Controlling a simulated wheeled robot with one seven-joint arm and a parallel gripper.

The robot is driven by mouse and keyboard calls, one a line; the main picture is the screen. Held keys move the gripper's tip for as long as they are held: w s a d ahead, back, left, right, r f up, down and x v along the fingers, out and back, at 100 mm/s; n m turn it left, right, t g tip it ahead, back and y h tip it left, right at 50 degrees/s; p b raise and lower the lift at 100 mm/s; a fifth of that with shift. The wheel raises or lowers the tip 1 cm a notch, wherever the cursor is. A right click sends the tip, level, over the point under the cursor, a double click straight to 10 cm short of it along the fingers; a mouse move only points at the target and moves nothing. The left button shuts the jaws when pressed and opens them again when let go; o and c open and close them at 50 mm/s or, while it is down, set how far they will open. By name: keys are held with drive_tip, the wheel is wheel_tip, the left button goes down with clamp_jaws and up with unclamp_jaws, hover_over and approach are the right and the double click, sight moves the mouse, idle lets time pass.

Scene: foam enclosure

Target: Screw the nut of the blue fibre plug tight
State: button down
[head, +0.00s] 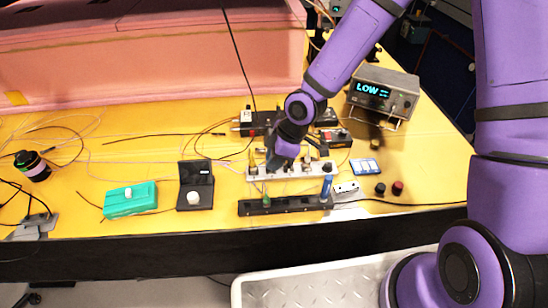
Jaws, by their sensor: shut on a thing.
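My gripper (272,168) points down at the left part of a pale metal bar (312,170) with several small fittings along it. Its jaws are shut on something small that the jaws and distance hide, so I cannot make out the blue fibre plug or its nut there. An upright blue stick (327,186) stands at the right end of a black rack (285,206) in front of the bar; I cannot tell whether it belongs to the plug. A small green piece (266,201) is at the rack's left part.
A box reading LOW (383,94) stands at the back right. A black box (196,186) and a green box (130,199) lie left of the bar. Thin cables cross the yellow table. A blue-white packet (365,167) and dark caps lie right. Pink foam (150,55) walls the back.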

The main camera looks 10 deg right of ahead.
drive_tip(key=m, duration=0.2)
drive_tip(key=m+t, duration=0.2)
drive_tip(key=m, duration=0.1)
drive_tip(key=shift+s+a+m+h, duration=0.1)
drive_tip(key=shift+s+m+h, duration=0.15)
drive_tip(key=shift+m+h, duration=0.05)
drive_tip(key=m+t+h, duration=0.1)
drive_tip(key=m, duration=0.4)
drive_tip(key=shift+s, duration=0.1)
drive_tip(key=shift+t, duration=0.3)
drive_tip(key=c, duration=1)
unclamp_jaws()
drive_tip(key=shift+r, duration=0.1)
drive_tip(key=v, duration=1)
drive_tip(key=shift+r, duration=0.3)
drive_tip(key=shift+s+a+r, duration=0.1)
